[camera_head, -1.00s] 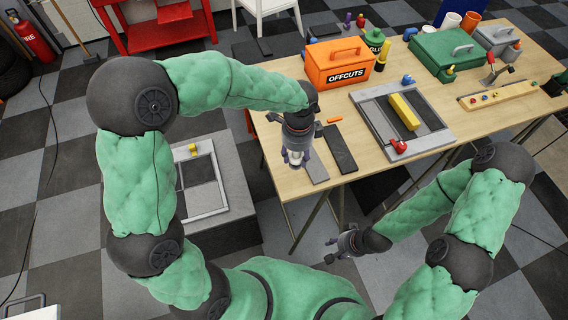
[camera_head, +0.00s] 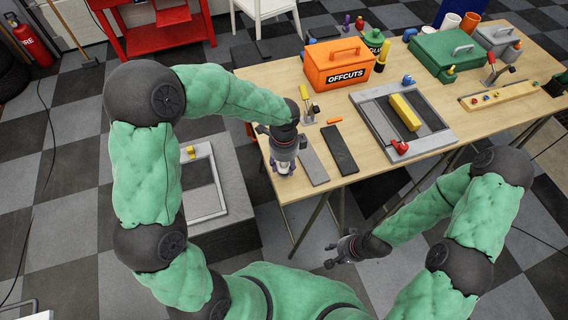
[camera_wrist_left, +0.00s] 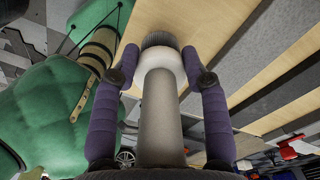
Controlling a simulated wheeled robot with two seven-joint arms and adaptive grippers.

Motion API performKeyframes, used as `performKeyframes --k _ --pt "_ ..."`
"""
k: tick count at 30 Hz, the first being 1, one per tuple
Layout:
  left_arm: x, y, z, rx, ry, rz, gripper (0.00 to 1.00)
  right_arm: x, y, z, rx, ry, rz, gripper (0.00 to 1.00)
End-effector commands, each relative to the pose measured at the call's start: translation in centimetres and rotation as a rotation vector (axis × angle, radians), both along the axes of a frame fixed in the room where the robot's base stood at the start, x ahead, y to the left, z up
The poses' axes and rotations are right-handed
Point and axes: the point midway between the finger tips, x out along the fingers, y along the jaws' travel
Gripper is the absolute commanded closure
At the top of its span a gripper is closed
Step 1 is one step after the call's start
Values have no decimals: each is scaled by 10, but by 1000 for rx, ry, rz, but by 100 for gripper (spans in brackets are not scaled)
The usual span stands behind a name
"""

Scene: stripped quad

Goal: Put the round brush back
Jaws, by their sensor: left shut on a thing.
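The round brush (camera_wrist_left: 160,115) has a pale handle, a white collar and a dark round bristle head. In the left wrist view it lies lengthwise between the purple fingers of my left gripper (camera_wrist_left: 165,78), which is shut on it. In the head view my left gripper (camera_head: 284,167) hangs near the front left edge of the wooden workbench (camera_head: 365,165); only a small pale part of the brush shows there. My right gripper (camera_head: 343,252) is low in front of the bench, apart from it; its fingers are too small to read.
A grey strip (camera_head: 313,166) and a black strip (camera_head: 340,150) lie right of my left gripper. An orange OFFCUTS box (camera_head: 338,65) and a framed tray (camera_head: 370,110) with a yellow block (camera_head: 404,112) are further right.

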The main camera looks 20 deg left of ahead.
Motion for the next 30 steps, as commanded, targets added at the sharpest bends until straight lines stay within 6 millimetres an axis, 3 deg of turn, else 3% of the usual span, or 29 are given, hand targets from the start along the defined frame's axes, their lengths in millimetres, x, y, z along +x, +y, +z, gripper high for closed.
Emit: performKeyframes --k 4,5,6,7,20,30 --pt "0 0 -4 0 0 0 93 0 0 -2 0 0 0 60" --pt "0 0 -3 0 0 0 46 0 0 -2 0 0 0 60" --pt "0 0 -3 0 0 0 35 0 0 -1 0 0 0 60" --pt "0 0 -3 0 0 0 31 0 0 -1 0 0 0 60" --pt "0 0 5 0 -1 0 31 0 0 2 0 0 0 60" --pt "1 0 67 -1 -4 0 31 0 0 19 0 0 0 60"
